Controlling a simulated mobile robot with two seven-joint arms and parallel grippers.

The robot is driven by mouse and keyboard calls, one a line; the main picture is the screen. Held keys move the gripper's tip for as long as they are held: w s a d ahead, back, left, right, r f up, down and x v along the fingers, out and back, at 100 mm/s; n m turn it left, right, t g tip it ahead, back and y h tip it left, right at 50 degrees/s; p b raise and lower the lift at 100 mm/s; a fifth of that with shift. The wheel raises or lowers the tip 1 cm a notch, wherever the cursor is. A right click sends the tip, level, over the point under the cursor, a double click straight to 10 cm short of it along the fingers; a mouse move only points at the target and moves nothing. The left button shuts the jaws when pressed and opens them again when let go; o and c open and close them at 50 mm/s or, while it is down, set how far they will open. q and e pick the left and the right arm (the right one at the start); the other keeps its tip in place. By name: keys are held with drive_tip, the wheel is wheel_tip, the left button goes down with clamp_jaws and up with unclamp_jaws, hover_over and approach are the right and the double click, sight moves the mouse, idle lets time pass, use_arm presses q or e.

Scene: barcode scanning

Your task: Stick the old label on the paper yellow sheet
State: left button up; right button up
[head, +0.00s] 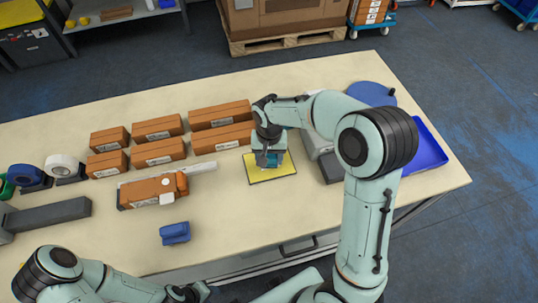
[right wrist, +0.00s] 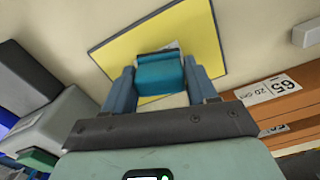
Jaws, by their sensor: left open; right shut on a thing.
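The yellow sheet (head: 285,175) lies flat on the table right of the boxes, and it fills much of the top of the right wrist view (right wrist: 125,58). My right gripper (head: 268,158) is directly over the sheet, pointing down. It is shut on a teal block (right wrist: 160,72) between its fingers. A white label (right wrist: 172,46) shows partly behind the block, against the yellow; whether it touches the sheet I cannot tell. My left gripper (head: 190,292) is open at the bottom edge of the head view, low in front of the table, away from the sheet.
Several brown boxes (head: 158,130) with white labels stand in rows left of the sheet. A blue tray (head: 425,150) is at the right. The table front is mostly clear.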

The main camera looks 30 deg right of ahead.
sight(269, 155)
drive_tip(key=shift+w+r+p, duration=0.15)
drive_tip(key=shift+r+p, duration=1.25)
drive_tip(key=shift+r, duration=2.1)
use_arm(q)
drive_tip(key=w+r, duration=0.3)
drive_tip(key=w, duration=0.1)
drive_tip(key=shift+r, duration=0.4)
use_arm(e)
drive_tip(key=shift+f, duration=0.1)
use_arm(q)
drive_tip(key=shift+s, duration=0.1)
